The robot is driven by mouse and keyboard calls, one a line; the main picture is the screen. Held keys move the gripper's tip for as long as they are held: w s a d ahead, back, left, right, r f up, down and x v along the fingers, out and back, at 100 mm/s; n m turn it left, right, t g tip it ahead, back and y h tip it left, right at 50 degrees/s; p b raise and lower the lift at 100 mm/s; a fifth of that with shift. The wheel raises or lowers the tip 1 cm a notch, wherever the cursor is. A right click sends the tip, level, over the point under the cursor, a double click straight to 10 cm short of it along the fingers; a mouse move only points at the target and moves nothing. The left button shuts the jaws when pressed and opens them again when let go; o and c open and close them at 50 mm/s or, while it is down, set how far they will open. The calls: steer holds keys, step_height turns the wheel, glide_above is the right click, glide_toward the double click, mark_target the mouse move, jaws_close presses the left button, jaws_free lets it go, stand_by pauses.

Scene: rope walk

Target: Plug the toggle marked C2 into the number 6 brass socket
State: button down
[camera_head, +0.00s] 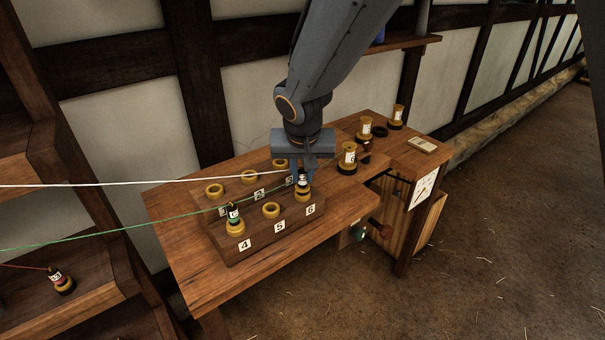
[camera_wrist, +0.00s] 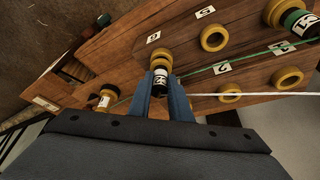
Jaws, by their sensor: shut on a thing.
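My gripper (camera_head: 303,172) is shut on a dark toggle (camera_head: 302,179) with a white label; it also shows in the wrist view (camera_wrist: 160,75), its marking partly hidden between the fingers. A white rope runs from it to the left. The number 6 brass socket (camera_head: 302,194) is directly under the toggle, and label 6 (camera_head: 310,209) is in front of it. The toggle is upright and lined up with the socket; I cannot tell how deep it sits.
A green-roped toggle (camera_head: 234,213) stands in socket 4 on the wooden socket block (camera_head: 262,250). Socket 5 (camera_head: 271,210) is empty. The green rope passes close to my gripper. Yellow labelled spools (camera_head: 347,156) stand at the bench's right. A red-roped toggle (camera_head: 62,281) is on the left shelf.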

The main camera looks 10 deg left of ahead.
steer(key=shift+f+b, duration=0.55)
steer(key=shift+b, duration=0.05)
stand_by(0.3)
steer(key=c, duration=1.9)
jaws_free()
steer(key=shift+r, duration=0.1)
steer(key=p+v, duration=0.7)
steer(key=v, duration=0.4)
steer(key=shift+s, duration=0.1)
